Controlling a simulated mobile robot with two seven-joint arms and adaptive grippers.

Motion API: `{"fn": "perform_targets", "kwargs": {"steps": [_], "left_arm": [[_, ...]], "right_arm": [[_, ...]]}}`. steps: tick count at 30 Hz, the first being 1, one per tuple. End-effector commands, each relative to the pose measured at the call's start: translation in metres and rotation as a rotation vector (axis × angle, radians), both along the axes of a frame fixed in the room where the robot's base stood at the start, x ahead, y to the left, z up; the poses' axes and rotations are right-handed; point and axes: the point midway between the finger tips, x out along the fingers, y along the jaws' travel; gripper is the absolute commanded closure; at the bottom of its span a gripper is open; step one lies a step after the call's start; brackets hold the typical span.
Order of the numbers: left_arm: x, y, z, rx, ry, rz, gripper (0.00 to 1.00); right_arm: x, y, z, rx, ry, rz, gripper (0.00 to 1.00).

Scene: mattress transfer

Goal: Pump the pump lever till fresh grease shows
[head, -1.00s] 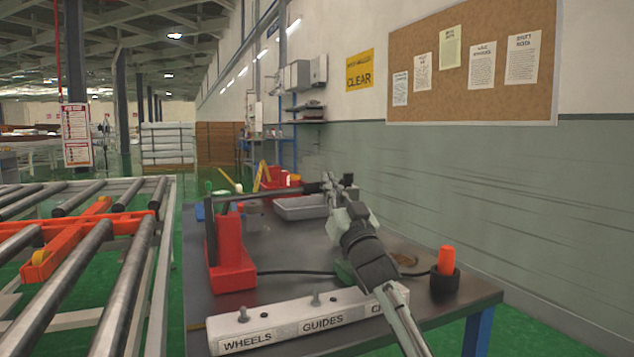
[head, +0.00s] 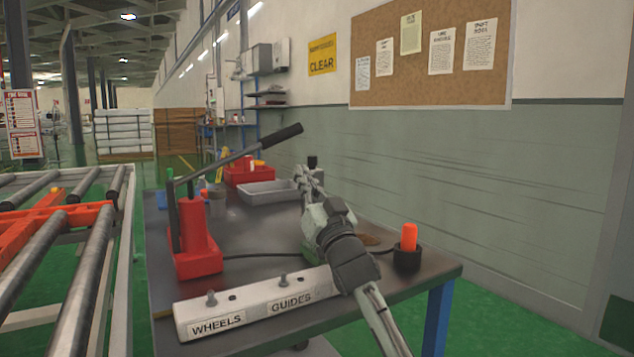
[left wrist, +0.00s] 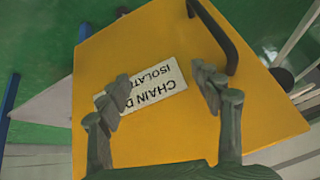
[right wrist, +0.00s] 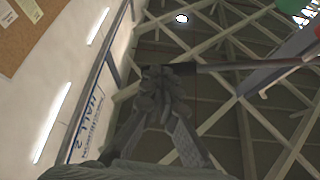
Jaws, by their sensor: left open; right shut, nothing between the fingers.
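The red grease pump (head: 198,240) stands on the dark workbench in the head view. Its pump lever (head: 230,159) slants up to the right, ending in a black grip. My right gripper (head: 309,178) is shut and empty, below the grip's end in that picture. My left gripper (left wrist: 160,100) is open. I see no clear fresh grease.
A yellow panel (left wrist: 240,115) with a black handle lies before my left gripper. A grey tray (head: 262,196) and red bin (head: 245,174) stand further back on the bench (head: 430,272). An orange-topped item (head: 408,240) sits near its right edge. A roller conveyor (head: 75,260) is left.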

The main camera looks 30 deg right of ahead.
Motion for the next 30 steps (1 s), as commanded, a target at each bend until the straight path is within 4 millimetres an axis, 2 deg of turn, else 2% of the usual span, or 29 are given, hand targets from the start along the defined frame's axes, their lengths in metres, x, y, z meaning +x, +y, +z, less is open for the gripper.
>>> {"fn": "perform_targets", "kwargs": {"steps": [1, 6, 12, 17, 30], "left_arm": [[0.000, 0.000, 0.000, 0.000, 0.000, 0.000, 0.35], [0.000, 0.000, 0.000, 0.000, 0.000, 0.000, 0.35], [0.000, 0.000, 0.000, 0.001, 0.000, 0.000, 0.35], [0.000, 0.000, 0.000, 0.001, 0.000, 0.000, 0.35], [0.000, 0.000, 0.000, 0.001, 0.000, 0.000, 0.35]], "right_arm": [[-0.013, 0.001, 0.000, -0.002, 0.000, 0.001, 1.00], [-0.049, 0.002, 0.000, -0.002, -0.001, 0.000, 1.00], [-0.074, 0.002, 0.001, -0.001, -0.001, -0.001, 1.00], [-0.080, 0.002, 0.002, -0.001, -0.002, -0.001, 1.00], [-0.080, 0.003, 0.002, -0.001, -0.003, 0.000, 1.00]]}}
